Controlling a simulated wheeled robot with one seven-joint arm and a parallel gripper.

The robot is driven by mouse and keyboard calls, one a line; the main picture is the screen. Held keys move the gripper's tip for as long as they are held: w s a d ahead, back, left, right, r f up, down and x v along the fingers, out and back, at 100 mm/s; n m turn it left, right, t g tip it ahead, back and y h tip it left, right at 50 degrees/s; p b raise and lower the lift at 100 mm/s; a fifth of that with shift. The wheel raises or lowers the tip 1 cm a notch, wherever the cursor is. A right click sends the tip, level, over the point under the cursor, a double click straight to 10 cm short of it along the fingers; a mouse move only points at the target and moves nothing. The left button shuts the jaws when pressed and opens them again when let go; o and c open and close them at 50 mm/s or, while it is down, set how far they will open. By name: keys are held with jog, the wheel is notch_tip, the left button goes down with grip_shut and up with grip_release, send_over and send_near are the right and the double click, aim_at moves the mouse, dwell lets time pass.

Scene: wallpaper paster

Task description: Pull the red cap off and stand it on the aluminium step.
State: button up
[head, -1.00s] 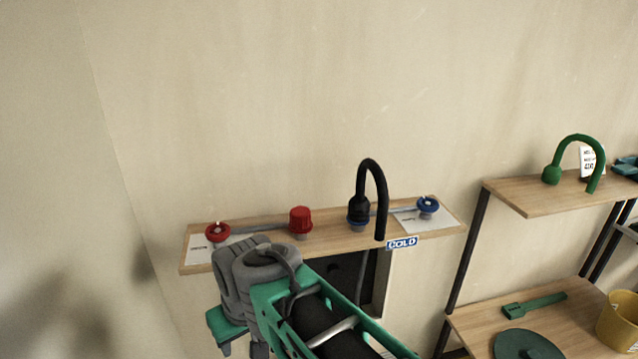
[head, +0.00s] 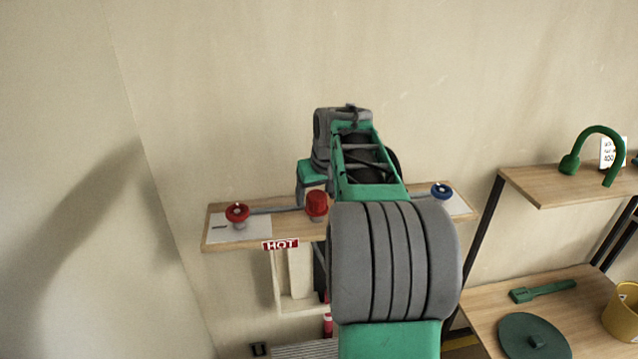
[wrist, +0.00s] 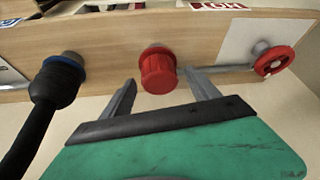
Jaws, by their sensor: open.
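The red cap (head: 316,204) sits on its fitting on the wooden wall board, between the red handwheel and my arm. In the wrist view the red cap (wrist: 158,72) shows between the tips of my open gripper (wrist: 160,80), one finger to each side. I cannot tell how far the fingers reach along it, and no contact shows. In the head view my arm hides most of the gripper. A grey ribbed surface (head: 300,351), perhaps the aluminium step, shows partly at the bottom edge beneath the board.
The red handwheel (head: 237,212) and blue handwheel (head: 441,191) stand on the wooden board (head: 285,229). A HOT sign (head: 280,245) is on its front.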

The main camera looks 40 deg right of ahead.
jog(key=shift+w+f, duration=0.15)
jog(key=shift+f, duration=0.1)
jog(key=shift+c, duration=0.3)
grip_shut()
dwell(0.8)
